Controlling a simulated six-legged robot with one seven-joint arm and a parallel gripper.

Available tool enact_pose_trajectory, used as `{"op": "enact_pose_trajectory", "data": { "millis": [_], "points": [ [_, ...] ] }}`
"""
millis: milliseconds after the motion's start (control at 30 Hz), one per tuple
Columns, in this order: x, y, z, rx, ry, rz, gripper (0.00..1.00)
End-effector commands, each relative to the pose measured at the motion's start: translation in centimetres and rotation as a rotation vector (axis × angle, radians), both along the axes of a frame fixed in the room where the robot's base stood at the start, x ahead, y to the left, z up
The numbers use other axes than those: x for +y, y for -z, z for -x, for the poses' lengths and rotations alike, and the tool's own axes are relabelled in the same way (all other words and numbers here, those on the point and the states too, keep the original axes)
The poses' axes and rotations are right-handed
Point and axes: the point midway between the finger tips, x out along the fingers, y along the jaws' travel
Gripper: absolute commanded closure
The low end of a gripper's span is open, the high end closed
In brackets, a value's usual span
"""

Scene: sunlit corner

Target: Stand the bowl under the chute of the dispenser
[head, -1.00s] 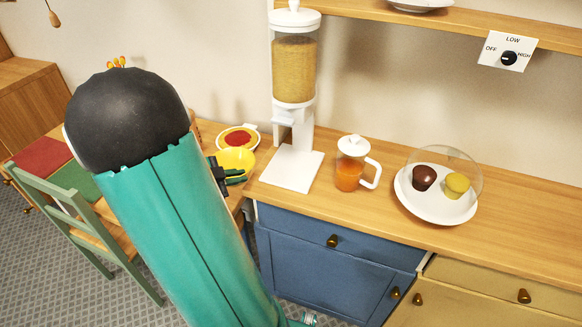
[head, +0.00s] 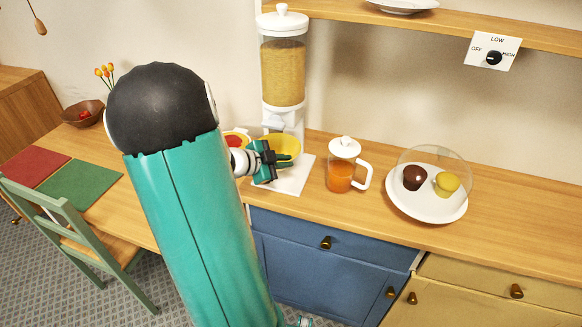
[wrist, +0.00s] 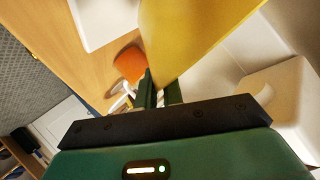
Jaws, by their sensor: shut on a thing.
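The yellow bowl (head: 285,146) is in front of the dispenser (head: 283,75), at the height of its lower column and over its white base plate (head: 297,180). My gripper (head: 278,158) is shut on the bowl's near side. In the wrist view the bowl (wrist: 195,35) is large, with its edge between my fingers (wrist: 160,92). The chute (head: 273,123) shows just above and left of the bowl. I cannot tell whether the bowl touches the base plate or hangs a little above it.
A jug of orange drink (head: 341,172) stands right of the base plate. A domed plate (head: 428,205) with two cakes is farther right. A red-filled dish (head: 236,139) is partly hidden behind my arm. The counter front is clear.

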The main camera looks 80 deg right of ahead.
Motion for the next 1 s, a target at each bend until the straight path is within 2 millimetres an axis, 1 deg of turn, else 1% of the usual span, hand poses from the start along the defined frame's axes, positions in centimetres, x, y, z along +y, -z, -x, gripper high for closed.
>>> {"op": "enact_pose_trajectory", "data": {
  "millis": [33, 167, 267, 300, 400, 500, 867, 900, 967, 1000],
  "points": [
    [-0.5, 0.0, 0.5, 0.0, 0.003, 0.001, 1.0],
    [-1.2, 0.0, 1.0, 0.0, 0.0, 0.0, 1.0],
    [-2.0, 0.0, 1.8, 0.001, 0.002, 0.001, 1.0],
    [-2.1, 0.5, 1.9, 0.002, -0.001, -0.002, 1.0],
    [-2.0, 2.4, 1.8, 0.003, -0.001, -0.004, 1.0],
    [-2.0, 3.4, 1.7, 0.001, -0.002, -0.002, 1.0],
    [-2.0, 3.8, 1.7, 0.001, -0.001, 0.0, 1.0],
    [-2.0, 3.8, 1.7, 0.0, -0.001, -0.001, 0.84],
    [-2.0, 3.8, 1.7, 0.0, -0.001, -0.001, 0.72],
    [-2.0, 3.8, 1.7, 0.0, -0.001, -0.001, 0.69]
  ]
}}
